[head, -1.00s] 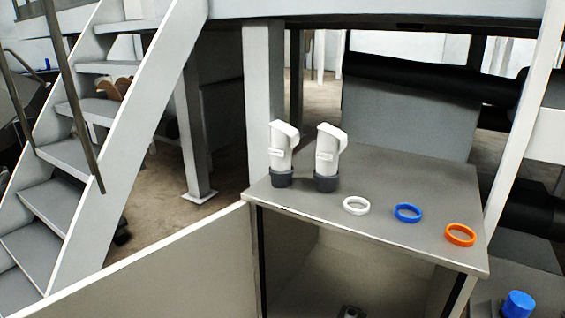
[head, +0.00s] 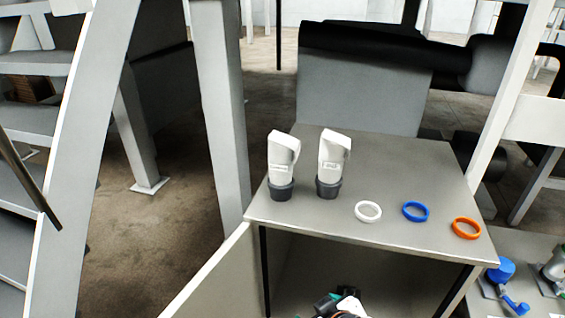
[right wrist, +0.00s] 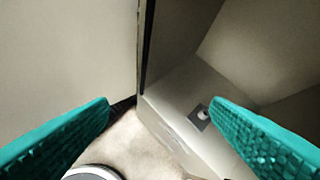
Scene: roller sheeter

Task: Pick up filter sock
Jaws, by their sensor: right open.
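Two white, bent-topped sleeves stand upright in dark grey round bases on the cabinet top in the head view, a left one (head: 283,160) and a right one (head: 331,160); they look like filter socks, but I cannot be sure. My right gripper (right wrist: 160,103) is open and empty, its green fingers wide apart in the right wrist view. It is low at the front of the open cabinet, below the sleeves and touching neither. A small white thing on a dark square plate (right wrist: 200,117) lies on the cabinet floor; it is too small to identify. My left gripper is out of view.
On the grey cabinet top (head: 400,170) lie a white ring (head: 368,212), a blue ring (head: 415,212) and an orange ring (head: 466,228). The cabinet door (head: 215,275) stands open at left. Stairs (head: 75,150) and posts flank the cabinet. Blue fittings (head: 503,272) sit at lower right.

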